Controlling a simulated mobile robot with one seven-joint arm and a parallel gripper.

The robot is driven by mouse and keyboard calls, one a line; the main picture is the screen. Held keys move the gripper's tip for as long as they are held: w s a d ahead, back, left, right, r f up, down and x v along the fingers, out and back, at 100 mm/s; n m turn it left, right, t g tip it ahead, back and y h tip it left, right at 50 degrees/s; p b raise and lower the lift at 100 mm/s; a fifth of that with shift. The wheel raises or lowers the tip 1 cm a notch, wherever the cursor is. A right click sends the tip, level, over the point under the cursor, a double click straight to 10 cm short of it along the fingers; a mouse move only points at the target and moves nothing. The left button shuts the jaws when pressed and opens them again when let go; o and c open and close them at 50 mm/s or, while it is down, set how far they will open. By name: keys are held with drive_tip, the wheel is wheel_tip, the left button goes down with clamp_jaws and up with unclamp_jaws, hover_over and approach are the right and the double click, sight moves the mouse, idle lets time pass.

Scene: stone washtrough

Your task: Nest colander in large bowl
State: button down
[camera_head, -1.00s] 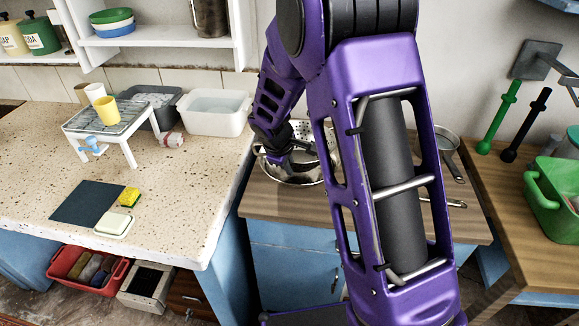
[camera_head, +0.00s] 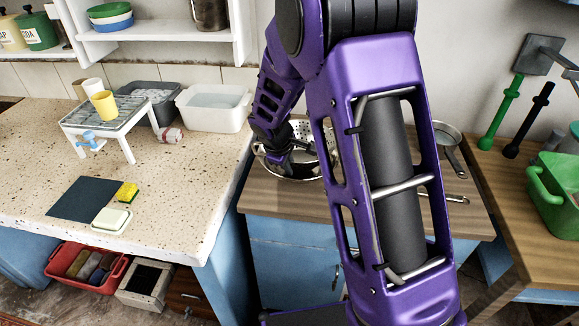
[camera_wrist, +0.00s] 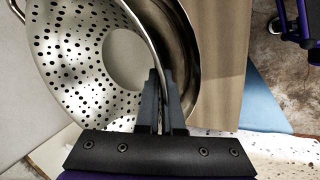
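The steel colander (camera_wrist: 80,55), dotted with holes, fills the left of the wrist view. My gripper (camera_wrist: 158,78) has its fingers closed on the colander's rim, one on each side of the wall. The smooth large metal bowl (camera_wrist: 187,45) shows as a curved wall just right of the colander. In the head view, the bowl (camera_head: 292,179) stands on the wooden counter, and the colander (camera_head: 304,130) shows at its back, appearing tilted and at least partly within it. My arm hides part of both, so full seating cannot be told.
The wooden counter (camera_head: 350,212) also holds a pan (camera_head: 447,135) to the right. A white basin (camera_head: 214,108) stands on the speckled counter to the left. A green crate (camera_head: 558,190) sits at the far right.

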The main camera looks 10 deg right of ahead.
drive_tip(key=shift+f, duration=0.1)
drive_tip(key=shift+f+b, duration=0.95)
drive_tip(key=shift+b, duration=0.05)
idle(0.4)
drive_tip(key=c, duration=1)
unclamp_jaws()
drive_tip(key=shift+c, duration=0.2)
drive_tip(key=shift+o, duration=0.3)
drive_tip(key=shift+f, duration=0.1)
drive_tip(key=shift+s, duration=0.1)
drive_tip(key=shift+f, duration=0.1)
drive_tip(key=shift+c, duration=0.7)
drive_tip(key=o, duration=0.4)
drive_tip(key=shift+s, duration=0.1)
